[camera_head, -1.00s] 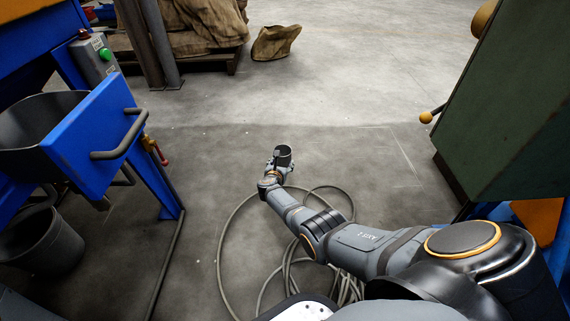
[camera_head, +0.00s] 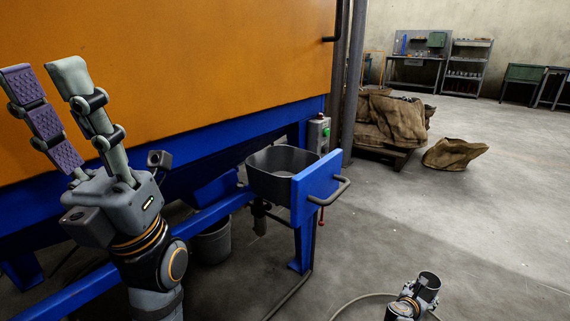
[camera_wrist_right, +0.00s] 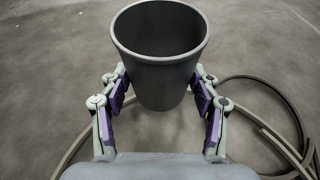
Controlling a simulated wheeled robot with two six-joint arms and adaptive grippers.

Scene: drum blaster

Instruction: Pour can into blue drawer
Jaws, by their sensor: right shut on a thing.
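The blue drawer (camera_head: 318,187) stands out from the orange and blue machine, with a grey bar handle (camera_head: 329,192) and an open dark grey bin (camera_head: 284,160) behind its front. The can (camera_head: 430,280), dark grey and open at the top, is at the bottom right of the head view. My right gripper (camera_head: 413,295) is shut on it; the right wrist view shows both fingers against the sides of the can (camera_wrist_right: 160,65). The can's visible inside looks empty, though its bottom is dark. My left gripper (camera_head: 65,95) is raised at the left, open and empty, its fingers apart.
A grey bucket (camera_head: 212,243) stands on the floor under the machine. A control box with a green button (camera_head: 326,131) is beside the drawer. Sacks (camera_head: 390,120) lie on a pallet behind. A hose (camera_wrist_right: 265,110) lies on the floor. Floor right of the drawer is clear.

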